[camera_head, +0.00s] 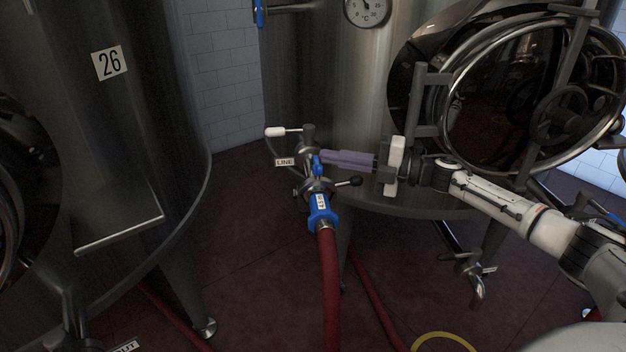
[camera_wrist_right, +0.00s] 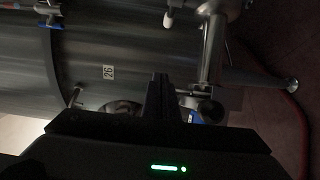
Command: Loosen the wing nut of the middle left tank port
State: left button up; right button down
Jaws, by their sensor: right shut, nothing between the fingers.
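The tank port (camera_head: 312,185) is a metal fitting on the middle tank (camera_head: 320,90), with a clamp around it. A small blue winged piece (camera_head: 317,165), which looks like the wing nut, stands on top. A blue coupling (camera_head: 322,210) with a white label hangs below. My right gripper (camera_head: 324,157) comes in from the right. Its purple-grey fingers are shut and empty, with their tips close beside the winged piece; I cannot tell if they touch. In the wrist view the shut fingers (camera_wrist_right: 161,85) are dark and hide part of the fitting. My left gripper is not in view.
A red hose (camera_head: 329,290) runs down from the coupling. A black-knobbed lever (camera_head: 350,182) sticks out right of the port, and a white-handled valve (camera_head: 283,132) lies to its left above the LINE tag (camera_head: 285,162). Tank 26 (camera_head: 150,130) stands left; the round door (camera_head: 540,90) is right.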

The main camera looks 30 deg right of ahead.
jog(key=shift+w+a, duration=0.15)
jog(key=shift+w, duration=0.8)
dwell(1.0)
